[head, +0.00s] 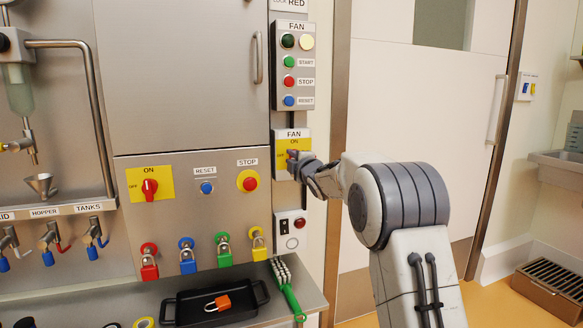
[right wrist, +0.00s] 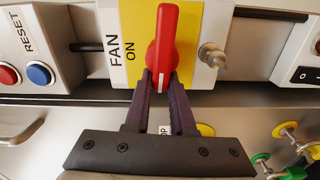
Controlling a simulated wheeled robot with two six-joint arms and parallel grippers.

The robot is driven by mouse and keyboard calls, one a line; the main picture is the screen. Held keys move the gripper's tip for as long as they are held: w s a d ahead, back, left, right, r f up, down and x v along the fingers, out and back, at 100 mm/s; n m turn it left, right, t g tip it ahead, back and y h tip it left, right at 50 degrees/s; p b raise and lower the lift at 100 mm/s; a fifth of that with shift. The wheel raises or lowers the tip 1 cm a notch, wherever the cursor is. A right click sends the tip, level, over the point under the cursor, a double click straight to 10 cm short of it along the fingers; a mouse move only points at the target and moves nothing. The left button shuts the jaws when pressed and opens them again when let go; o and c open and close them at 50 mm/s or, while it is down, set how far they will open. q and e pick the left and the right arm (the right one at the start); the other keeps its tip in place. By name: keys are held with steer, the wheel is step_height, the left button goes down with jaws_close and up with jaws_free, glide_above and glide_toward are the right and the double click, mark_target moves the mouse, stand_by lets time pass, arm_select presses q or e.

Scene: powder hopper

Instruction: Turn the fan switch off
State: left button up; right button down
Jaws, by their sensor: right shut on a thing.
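The fan switch is a red rotary handle (right wrist: 163,45) on a yellow plate (head: 291,143) under the FAN label in the head view. In the right wrist view the handle lies crosswise to the ON mark, its white-lined end between the fingers. That end points toward the plate's left side as the head view shows it, where OFF is partly visible. My right gripper (right wrist: 162,88) is shut on that end of the handle; in the head view the gripper (head: 294,160) reaches the switch from the right and hides much of it. My left gripper is not in view.
The FAN button box (head: 294,65) is just above the switch and a small rocker box (head: 289,232) below. A similar red switch (head: 149,187) is on the left panel. Padlocks (head: 187,256) hang below it, above a black tray (head: 215,302). A door (head: 423,110) stands right.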

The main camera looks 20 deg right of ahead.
steer(key=shift+f+n+b, duration=0.25)
steer(key=shift+n+b, duration=0.2)
steer(key=shift+n, duration=0.15)
steer(key=c, duration=0.8)
jaws_free()
steer(key=shift+o, duration=0.2)
steer(key=shift+r, duration=0.1)
steer(key=s, duration=1)
steer(key=shift+s+d+b, duration=0.15)
steer(key=shift+s+b, duration=0.1)
steer(key=shift+b, duration=0.1)
